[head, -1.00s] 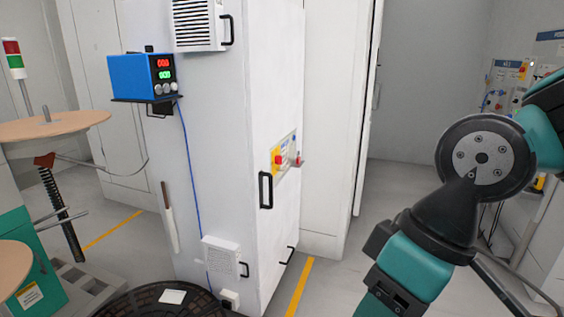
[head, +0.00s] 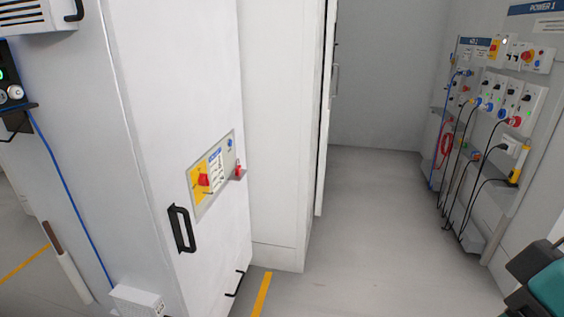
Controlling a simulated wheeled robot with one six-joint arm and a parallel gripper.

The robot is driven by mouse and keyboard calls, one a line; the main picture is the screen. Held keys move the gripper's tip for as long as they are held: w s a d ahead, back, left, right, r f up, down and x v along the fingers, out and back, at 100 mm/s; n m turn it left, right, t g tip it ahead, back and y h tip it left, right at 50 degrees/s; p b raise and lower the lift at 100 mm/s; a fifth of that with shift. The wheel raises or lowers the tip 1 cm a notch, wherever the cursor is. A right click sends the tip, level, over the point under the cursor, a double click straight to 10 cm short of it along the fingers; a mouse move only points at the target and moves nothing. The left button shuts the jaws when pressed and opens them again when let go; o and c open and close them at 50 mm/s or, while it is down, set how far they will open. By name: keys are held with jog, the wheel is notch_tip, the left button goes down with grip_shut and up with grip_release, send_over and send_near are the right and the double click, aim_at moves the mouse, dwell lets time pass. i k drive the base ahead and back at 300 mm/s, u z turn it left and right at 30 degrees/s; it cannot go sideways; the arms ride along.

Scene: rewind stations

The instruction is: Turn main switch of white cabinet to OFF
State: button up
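The white cabinet (head: 180,110) stands at the left. Its right-hand face carries a grey panel with a red main switch (head: 204,180) on a yellow plate (head: 197,187). The panel is seen at a slant, and the switch's position is too small to read. A blue button or lamp (head: 229,143) and a small red part (head: 238,171) sit at the panel's right side. A black handle (head: 181,229) is below and left of the switch. Part of my arm shows at the lower right corner, well away from the cabinet. My gripper is not in view.
A power panel (head: 512,90) with several sockets and hanging cables is on the right wall. The grey floor (head: 365,210) between it and the cabinet is clear. A yellow floor line (head: 262,294) runs by the cabinet's foot. A small white box (head: 136,302) is at lower left.

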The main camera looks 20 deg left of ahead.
aim_at(203, 181)
jog(key=z, duration=0.2)
jog(key=i, duration=1.95)
jog(key=u, duration=1.2)
jog(key=i, duration=0.5)
jog(key=u, duration=0.45)
